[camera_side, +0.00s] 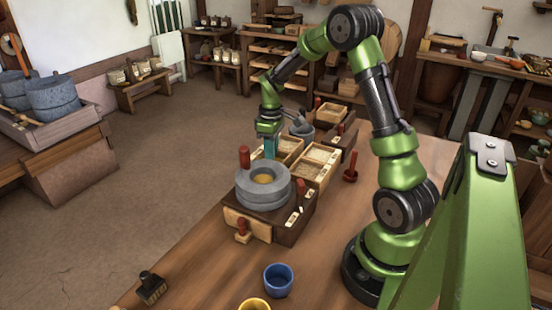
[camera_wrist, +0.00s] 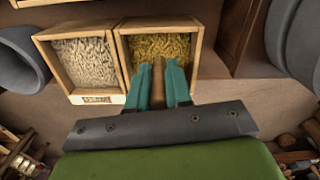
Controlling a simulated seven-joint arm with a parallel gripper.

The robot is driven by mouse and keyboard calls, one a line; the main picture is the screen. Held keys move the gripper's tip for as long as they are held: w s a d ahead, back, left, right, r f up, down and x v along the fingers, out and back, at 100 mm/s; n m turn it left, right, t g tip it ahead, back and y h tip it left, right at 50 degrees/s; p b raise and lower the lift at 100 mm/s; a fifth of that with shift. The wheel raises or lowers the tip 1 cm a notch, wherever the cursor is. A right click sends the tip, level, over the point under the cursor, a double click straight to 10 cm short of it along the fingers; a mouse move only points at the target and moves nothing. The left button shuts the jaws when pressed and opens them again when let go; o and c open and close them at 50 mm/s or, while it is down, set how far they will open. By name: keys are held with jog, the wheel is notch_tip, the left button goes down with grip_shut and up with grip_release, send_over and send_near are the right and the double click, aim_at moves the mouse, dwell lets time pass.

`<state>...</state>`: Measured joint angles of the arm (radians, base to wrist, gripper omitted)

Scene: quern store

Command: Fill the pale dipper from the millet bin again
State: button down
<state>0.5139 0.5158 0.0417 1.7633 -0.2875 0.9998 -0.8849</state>
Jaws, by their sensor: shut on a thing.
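In the wrist view, the millet bin (camera_wrist: 198,45) is a square wooden box of yellow grain. My gripper (camera_wrist: 160,72) has its teal fingers shut on a tan wooden handle, seemingly that of the pale dipper (camera_wrist: 158,82). The handle reaches over the near part of the millet. The dipper's bowl does not show, so I cannot tell whether it is in the grain or holds any. In the side view my gripper (camera_side: 269,147) points down at the bins, just behind the quern; the dipper cannot be made out there.
A bin of pale grain (camera_wrist: 50,62) adjoins the millet bin on the left. The grey stone quern (camera_side: 250,197), with yellow in its eye, stands close in front of my gripper. A blue cup (camera_side: 278,281) and a yellow cup (camera_side: 255,304) stand nearer. The table's right side is mostly clear.

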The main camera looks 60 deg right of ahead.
jog(key=shift+r, duration=3.9)
